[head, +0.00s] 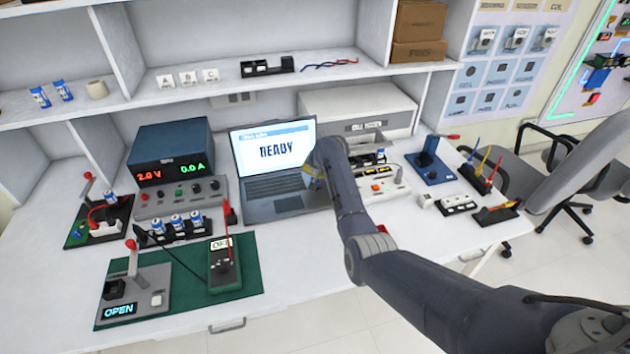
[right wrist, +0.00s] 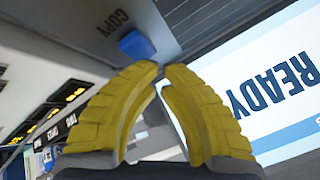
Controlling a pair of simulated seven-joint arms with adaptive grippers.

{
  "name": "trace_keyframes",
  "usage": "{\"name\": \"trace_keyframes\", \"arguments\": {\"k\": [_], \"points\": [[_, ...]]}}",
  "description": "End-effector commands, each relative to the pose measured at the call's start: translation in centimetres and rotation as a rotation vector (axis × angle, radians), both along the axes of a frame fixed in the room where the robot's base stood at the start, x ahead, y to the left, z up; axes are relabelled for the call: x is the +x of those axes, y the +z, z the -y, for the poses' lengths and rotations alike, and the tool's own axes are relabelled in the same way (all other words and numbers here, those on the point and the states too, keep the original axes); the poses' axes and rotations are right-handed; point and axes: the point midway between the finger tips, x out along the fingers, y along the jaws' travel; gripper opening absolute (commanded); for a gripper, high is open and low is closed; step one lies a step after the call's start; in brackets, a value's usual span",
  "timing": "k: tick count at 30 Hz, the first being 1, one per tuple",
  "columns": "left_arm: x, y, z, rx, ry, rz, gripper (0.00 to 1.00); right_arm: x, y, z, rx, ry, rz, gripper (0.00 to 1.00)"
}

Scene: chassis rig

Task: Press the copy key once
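The copy key is a small blue key (right wrist: 136,45) beside the printed word COPY, on a grey surface next to the laptop screen in the right wrist view. In the head view I cannot make it out; my right gripper and arm cover that spot. The laptop (head: 274,208) stands open with READY on its screen. My right gripper (head: 314,180) is at the right side of the laptop's keyboard. In the right wrist view its yellow fingertips (right wrist: 163,69) are together, holding nothing, close to the blue key; I cannot tell whether they touch it. My left gripper is not in view.
A power supply (head: 169,152) showing 2.0 V and 0.0 A stands left of the laptop. A white printer-like box (head: 356,110) is behind my right gripper. Small button units (head: 380,187) lie right of my arm.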

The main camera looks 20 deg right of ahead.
Motion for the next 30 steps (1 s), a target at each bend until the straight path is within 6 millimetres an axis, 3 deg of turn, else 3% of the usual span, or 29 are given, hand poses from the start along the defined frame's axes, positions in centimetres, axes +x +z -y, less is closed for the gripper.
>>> {"name": "trace_keyframes", "arguments": {"k": [30], "points": [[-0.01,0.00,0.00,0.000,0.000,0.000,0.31,-0.01,-0.86,0.01,0.001,-0.001,0.000,0.00]]}}
